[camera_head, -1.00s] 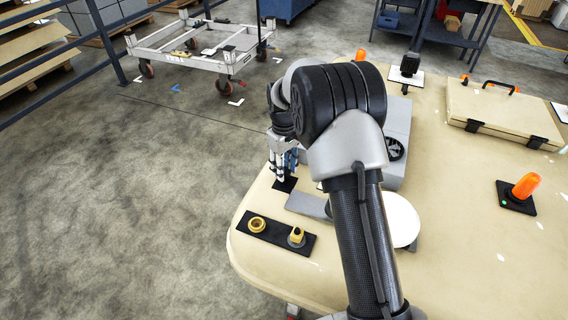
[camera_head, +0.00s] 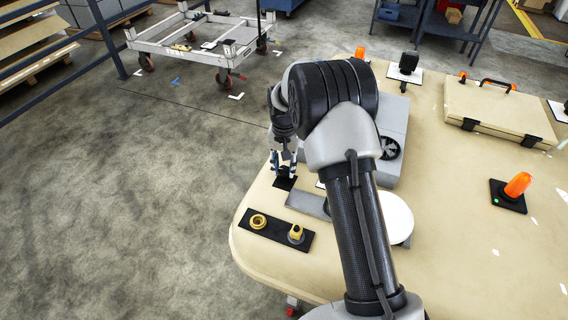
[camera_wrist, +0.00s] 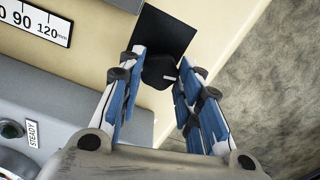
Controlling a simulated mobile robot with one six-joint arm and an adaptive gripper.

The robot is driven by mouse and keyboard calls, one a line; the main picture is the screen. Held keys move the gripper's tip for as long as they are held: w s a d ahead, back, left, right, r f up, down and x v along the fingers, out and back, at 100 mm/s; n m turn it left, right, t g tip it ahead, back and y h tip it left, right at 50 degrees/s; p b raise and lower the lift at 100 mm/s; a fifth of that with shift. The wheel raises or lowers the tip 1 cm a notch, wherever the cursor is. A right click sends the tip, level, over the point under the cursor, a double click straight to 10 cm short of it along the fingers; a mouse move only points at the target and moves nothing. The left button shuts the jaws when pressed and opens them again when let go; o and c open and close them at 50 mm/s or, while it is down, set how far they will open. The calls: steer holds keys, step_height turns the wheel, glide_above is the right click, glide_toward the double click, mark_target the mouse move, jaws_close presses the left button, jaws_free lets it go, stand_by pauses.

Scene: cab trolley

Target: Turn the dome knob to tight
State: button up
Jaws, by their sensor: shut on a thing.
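The dome knob (camera_wrist: 160,69) is black with a short white mark on its right side. It stands on a black square plate (camera_wrist: 163,28), whose edge also shows in the head view (camera_head: 283,184). My gripper (camera_wrist: 159,73) has its two blue-padded fingers on either side of the knob, shut on it. In the head view my gripper (camera_head: 283,168) points down over the plate at the table's left part, and the knob is hidden between the fingers. No tight marking is readable in these frames.
A grey box (camera_head: 391,128) and a white disc (camera_head: 398,219) stand close right of my gripper. A black strip with yellow fittings (camera_head: 275,235) lies nearer. A tan case (camera_head: 500,113) and orange beacon (camera_head: 517,185) are farther right. The table edge is close on the left.

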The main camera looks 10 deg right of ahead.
mark_target(284, 169)
steer(key=shift+m, duration=1.2)
steer(key=o, duration=1)
steer(key=shift+o, duration=0.2)
step_height(284, 169, up, 12)
